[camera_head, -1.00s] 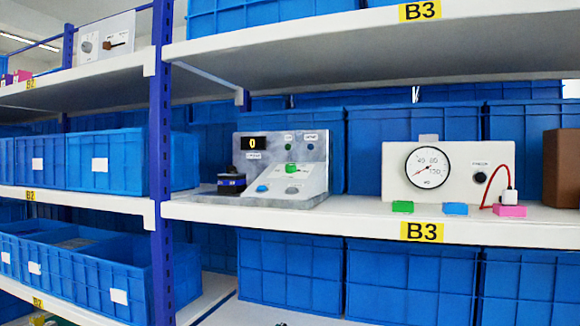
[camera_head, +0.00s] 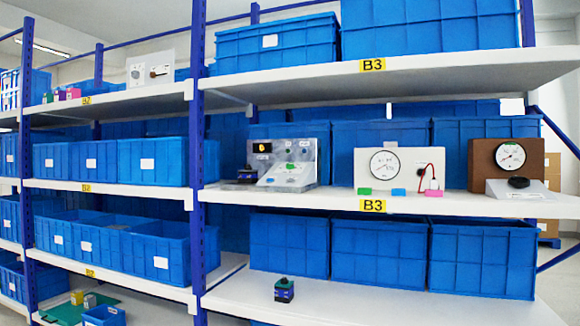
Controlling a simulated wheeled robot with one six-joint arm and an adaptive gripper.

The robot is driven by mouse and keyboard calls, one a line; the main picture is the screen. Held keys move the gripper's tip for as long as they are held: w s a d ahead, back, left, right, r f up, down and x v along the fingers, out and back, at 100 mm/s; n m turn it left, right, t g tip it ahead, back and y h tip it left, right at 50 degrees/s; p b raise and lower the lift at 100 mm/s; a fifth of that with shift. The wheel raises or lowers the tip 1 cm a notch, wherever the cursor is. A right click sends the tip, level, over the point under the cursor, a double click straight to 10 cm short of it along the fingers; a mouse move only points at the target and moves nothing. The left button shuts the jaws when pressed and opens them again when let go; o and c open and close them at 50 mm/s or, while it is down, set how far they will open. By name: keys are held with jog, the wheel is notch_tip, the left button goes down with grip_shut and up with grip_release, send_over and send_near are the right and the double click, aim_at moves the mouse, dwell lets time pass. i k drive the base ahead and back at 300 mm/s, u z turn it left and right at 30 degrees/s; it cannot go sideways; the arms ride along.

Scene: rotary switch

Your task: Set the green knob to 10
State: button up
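A grey control panel (camera_head: 310,152) stands at the left end of the middle B3 shelf. A small green knob (camera_head: 290,167) sits on its sloped front, above a blue button (camera_head: 268,180) and a pale round part. The knob is too small for its setting to be read. A dark display (camera_head: 262,147) at the panel's upper left shows one blurred yellow digit. My gripper is not in view.
A white gauge box (camera_head: 410,165) with small coloured blocks before it stands right of the panel. A brown gauge box (camera_head: 530,160) is farther right. A blue upright post (camera_head: 198,150) is left of the panel. A small dark device (camera_head: 284,290) stands on the lower shelf.

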aim_at(290, 166)
jog(key=u, duration=0.75)
jog(key=i, duration=0.4)
jog(key=u, duration=0.8)
jog(key=i, duration=2.15)
jog(key=z, duration=0.7)
